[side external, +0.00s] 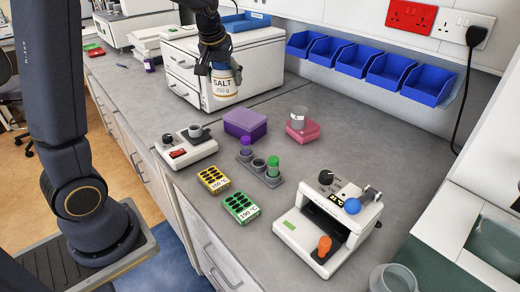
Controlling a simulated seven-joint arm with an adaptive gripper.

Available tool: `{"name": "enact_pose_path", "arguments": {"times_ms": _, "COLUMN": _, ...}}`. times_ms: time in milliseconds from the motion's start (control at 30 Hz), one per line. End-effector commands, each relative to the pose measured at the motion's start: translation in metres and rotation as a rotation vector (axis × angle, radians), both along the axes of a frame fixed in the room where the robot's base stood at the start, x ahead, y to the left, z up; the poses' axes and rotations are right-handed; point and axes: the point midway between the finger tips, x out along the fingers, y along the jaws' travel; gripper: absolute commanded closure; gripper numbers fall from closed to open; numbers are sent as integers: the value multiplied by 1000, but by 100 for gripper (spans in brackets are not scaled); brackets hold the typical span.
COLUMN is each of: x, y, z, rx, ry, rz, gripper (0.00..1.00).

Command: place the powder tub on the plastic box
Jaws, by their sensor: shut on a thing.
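The powder tub (222,88), white with a "SALT 250 g" label and a yellowish band, hangs in the air in front of the white drawer unit. My gripper (213,68) points down and is shut on the tub's upper part, partly hiding it. The tub looks slightly tilted. A purple plastic box (245,124) with a closed lid sits on the grey bench, below and to the right of the tub, its top bare. A smaller pink box (303,133) sits to its right with a grey-white jar (298,118) on it.
A rack (259,172) with purple and green vials stands in front of the purple box. A small balance-like device (185,146), yellow and green blocks (214,180) (241,208) and a white machine (328,230) stand nearby. Blue bins (365,62) line the wall.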

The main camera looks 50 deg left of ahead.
Motion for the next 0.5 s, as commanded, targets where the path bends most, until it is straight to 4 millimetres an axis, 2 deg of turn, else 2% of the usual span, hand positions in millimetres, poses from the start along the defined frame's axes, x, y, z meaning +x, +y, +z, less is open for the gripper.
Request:
{"name": "enact_pose_path", "arguments": {"times_ms": 100, "x": 33, "y": 12, "z": -16, "rx": 1, "ry": 2, "rz": 1, "gripper": 78}}
{"name": "enact_pose_path", "arguments": {"times_ms": 200, "x": 52, "y": 17, "z": -35, "rx": -1, "ry": 5, "rz": 0, "gripper": 78}}
{"name": "enact_pose_path", "arguments": {"times_ms": 333, "x": 70, "y": 24, "z": -58, "rx": 0, "ry": 2, "rz": -1, "gripper": 78}}
{"name": "enact_pose_path", "arguments": {"times_ms": 500, "x": 81, "y": 27, "z": -70, "rx": 2, "ry": -1, "rz": -2, "gripper": 78}}
